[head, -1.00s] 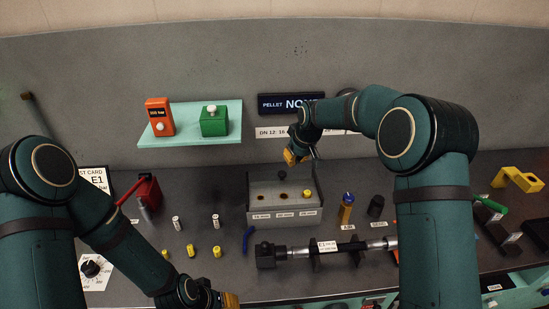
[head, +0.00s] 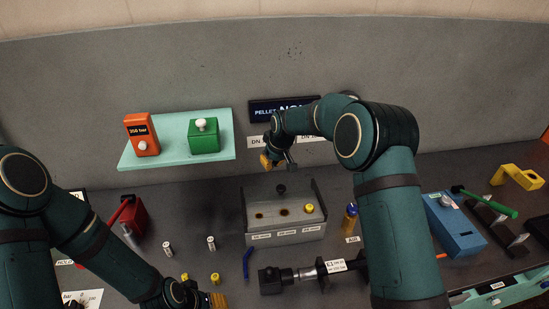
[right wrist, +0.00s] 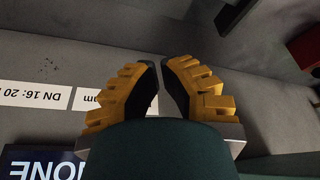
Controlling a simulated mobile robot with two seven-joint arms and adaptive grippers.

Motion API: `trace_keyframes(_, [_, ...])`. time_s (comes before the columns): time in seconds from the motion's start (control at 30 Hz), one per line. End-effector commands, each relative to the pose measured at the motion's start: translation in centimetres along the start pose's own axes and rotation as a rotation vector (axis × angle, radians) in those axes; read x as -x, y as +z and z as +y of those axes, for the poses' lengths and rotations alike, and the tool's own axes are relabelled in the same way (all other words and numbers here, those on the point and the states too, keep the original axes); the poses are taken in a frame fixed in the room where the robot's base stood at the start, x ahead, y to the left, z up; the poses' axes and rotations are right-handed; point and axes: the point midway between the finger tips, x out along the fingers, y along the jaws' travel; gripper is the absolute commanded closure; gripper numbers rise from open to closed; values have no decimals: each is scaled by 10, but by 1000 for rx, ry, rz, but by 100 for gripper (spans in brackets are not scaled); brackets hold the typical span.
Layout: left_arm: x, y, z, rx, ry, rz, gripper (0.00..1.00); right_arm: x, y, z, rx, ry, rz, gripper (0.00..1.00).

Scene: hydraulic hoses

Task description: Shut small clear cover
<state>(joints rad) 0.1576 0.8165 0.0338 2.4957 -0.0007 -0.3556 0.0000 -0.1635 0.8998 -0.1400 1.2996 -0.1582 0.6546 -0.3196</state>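A grey tray box (head: 286,237) with labels along its front stands on the bench. It has dark holes, a yellow pellet (head: 309,209) and a dark knob (head: 281,189) towards its back. I cannot clearly make out a small clear cover on or behind it. My right gripper (head: 266,161) is above and behind the box's back left corner, near the wall labels. In the right wrist view its yellow fingers (right wrist: 159,72) nearly meet at the tips, with nothing seen between them. My left gripper (head: 218,301) is low at the front, partly cut off; its opening is unclear.
A mint shelf (head: 172,157) on the wall holds an orange device (head: 141,135) and a green box (head: 204,136). A blue tool (head: 247,263), a black hose fitting (head: 272,281) and small pellets lie in front. A blue box (head: 455,228) stands right.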

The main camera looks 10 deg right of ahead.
Motion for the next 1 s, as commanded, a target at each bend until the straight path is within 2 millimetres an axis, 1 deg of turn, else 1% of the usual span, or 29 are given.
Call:
trace_keyframes(0.03, [-7,1,-3,1,0,0,53,-14,1,0,0,0,0,100])
trace_keyframes(0.23, [-17,3,-7,3,-1,1,53,-46,2,0,-2,0,-1,100])
trace_keyframes(0.3, [-16,3,-7,3,-1,1,53,-38,10,1,-3,1,0,100])
trace_keyframes(0.5, [-16,3,-7,4,-1,2,53,-34,29,1,-3,0,0,100])
trace_keyframes(0.6, [-17,3,-7,4,-1,2,53,-33,35,0,-2,0,1,100])
trace_keyframes(0.73, [-17,3,-7,4,-1,2,53,-33,39,0,-2,0,0,100])
trace_keyframes(1.0, [-17,3,-7,4,-1,2,53,-33,40,0,-2,0,1,100])
